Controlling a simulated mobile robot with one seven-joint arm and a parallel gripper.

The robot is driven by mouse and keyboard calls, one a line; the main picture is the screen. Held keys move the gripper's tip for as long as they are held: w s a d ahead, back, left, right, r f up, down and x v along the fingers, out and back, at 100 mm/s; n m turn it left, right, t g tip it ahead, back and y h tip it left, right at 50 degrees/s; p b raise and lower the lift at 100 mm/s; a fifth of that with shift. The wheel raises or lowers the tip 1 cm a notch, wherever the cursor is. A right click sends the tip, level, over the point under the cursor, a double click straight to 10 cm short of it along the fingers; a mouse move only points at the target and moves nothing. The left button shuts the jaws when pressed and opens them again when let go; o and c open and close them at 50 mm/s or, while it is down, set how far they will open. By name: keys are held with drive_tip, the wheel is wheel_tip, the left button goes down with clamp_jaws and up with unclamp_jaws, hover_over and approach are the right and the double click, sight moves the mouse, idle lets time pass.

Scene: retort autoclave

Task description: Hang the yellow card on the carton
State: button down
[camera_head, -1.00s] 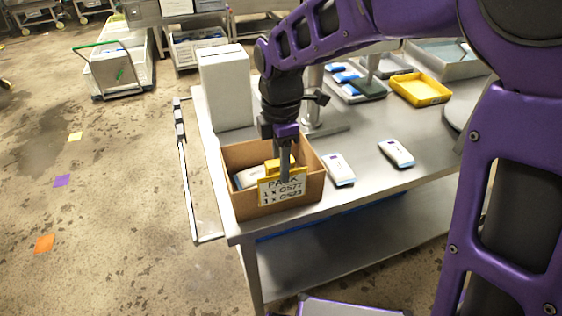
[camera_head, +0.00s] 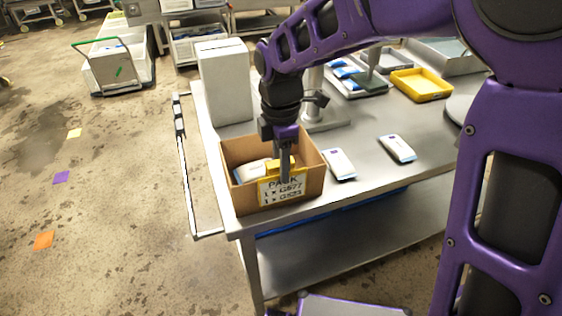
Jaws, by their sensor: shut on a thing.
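The open brown carton (camera_head: 236,199) stands at the near left corner of the steel table, with a white packet (camera_head: 252,171) inside. The yellow card (camera_head: 283,189) has a white face with black print, partly readable as "PACK", and a yellow top part. It is upright against the upper part of the carton's near wall. My gripper (camera_head: 286,177) points down over that wall and is shut on the card's yellow top. I cannot tell whether the card's hook sits over the rim.
Two white packets (camera_head: 339,164) (camera_head: 397,149) lie on the steel table (camera_head: 362,174) right of the carton. A tall pale box (camera_head: 226,84) stands behind it. A yellow tray (camera_head: 420,85) and a grey tray with blue packets are at the back. A rail runs along the left edge.

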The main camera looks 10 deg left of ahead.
drive_tip(key=shift+f, duration=0.55)
drive_tip(key=shift+c, duration=2.1)
unclamp_jaws()
drive_tip(key=shift+r, duration=0.15)
wheel_tip(320, 180, up, 17)
drive_tip(key=p, duration=0.2)
drive_tip(key=shift+r, duration=0.1)
